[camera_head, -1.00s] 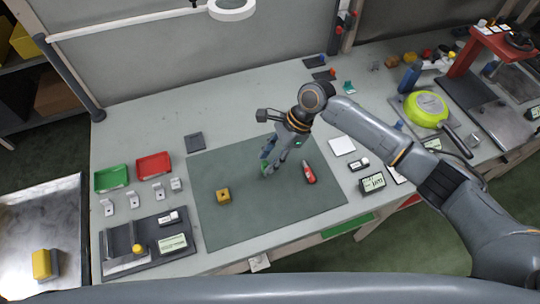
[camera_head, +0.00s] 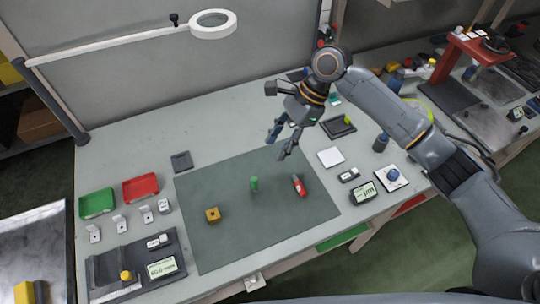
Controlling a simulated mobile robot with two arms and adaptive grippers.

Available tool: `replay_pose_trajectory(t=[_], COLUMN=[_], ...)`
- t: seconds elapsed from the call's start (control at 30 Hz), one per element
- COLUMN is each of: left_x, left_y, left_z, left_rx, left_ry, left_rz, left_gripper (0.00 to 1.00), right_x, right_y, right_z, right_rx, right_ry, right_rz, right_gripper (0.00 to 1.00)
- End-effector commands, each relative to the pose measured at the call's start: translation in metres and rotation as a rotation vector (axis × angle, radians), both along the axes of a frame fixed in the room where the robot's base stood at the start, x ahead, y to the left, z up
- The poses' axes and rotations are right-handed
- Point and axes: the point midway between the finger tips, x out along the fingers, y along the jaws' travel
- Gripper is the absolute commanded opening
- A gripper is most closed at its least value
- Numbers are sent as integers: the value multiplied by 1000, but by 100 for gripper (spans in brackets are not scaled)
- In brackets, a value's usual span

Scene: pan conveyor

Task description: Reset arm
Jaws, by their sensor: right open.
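My right gripper (camera_head: 280,146) hangs over the back right part of the dark green mat (camera_head: 230,240), its two fingers apart with nothing between them. The right arm comes in from the right and bends down at the wrist. My left gripper is not in view. A small green piece (camera_head: 254,184) stands on the mat, in front of the gripper and apart from it. A red tool (camera_head: 299,186) lies to its right, and a yellow block (camera_head: 212,215) sits to its left.
Green (camera_head: 97,204) and red (camera_head: 141,188) trays stand at the left. A magnifier lamp (camera_head: 213,24) reaches over the back. A small display (camera_head: 363,193) stands right of the mat. My arm hides most of a lime pan (camera_head: 425,106). The mat's front is clear.

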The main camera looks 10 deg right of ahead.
Motion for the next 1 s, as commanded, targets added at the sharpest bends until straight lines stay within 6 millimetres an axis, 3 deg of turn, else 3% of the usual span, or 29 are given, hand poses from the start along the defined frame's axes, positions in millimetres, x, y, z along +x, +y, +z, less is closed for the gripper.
replay_pose_trajectory(t=[0.67, 0.77, 1.0], left_x=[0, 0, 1], left_y=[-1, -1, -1], left_z=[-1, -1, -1], left_rx=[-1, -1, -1], left_ry=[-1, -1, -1], left_rz=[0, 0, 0], left_gripper=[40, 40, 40], right_x=[0, -9, -64], right_y=[-3, 2, 27], right_z=[6, -6, -66], right_rx=[1, 13, 85], right_ry=[-2, -39, -351], right_rz=[8, 66, 436], right_gripper=[40, 40, 40])
